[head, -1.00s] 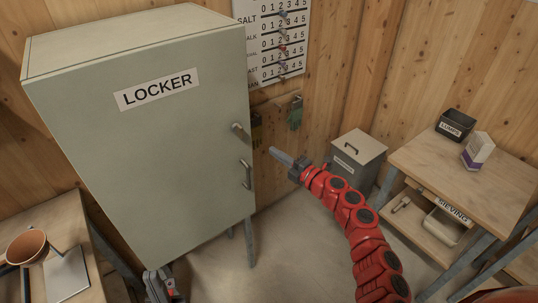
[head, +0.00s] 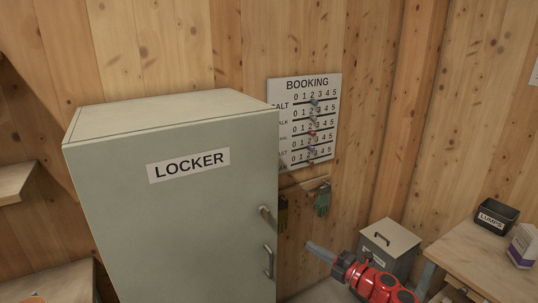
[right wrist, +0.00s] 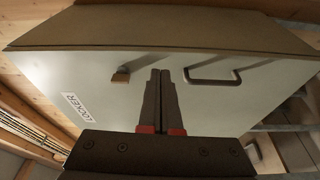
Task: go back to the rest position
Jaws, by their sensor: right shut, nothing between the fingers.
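My right gripper (head: 321,251) is at the lower right of the head view, its grey fingers shut and empty, on the red arm. It points left toward the locker's handle side but stands apart from it. In the right wrist view the two dark fingers (right wrist: 159,100) are closed together in front of the pale locker (right wrist: 110,77). The grey-green locker (head: 180,220) has its door shut, with a latch handle (head: 265,216) and a pull handle (head: 268,262) on the right side of the door. My left gripper is not in view.
A grey lidded bin (head: 389,247) stands in the corner. At right, a wooden table (head: 480,262) bears a black lumps tray (head: 496,217) and a carton (head: 523,246).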

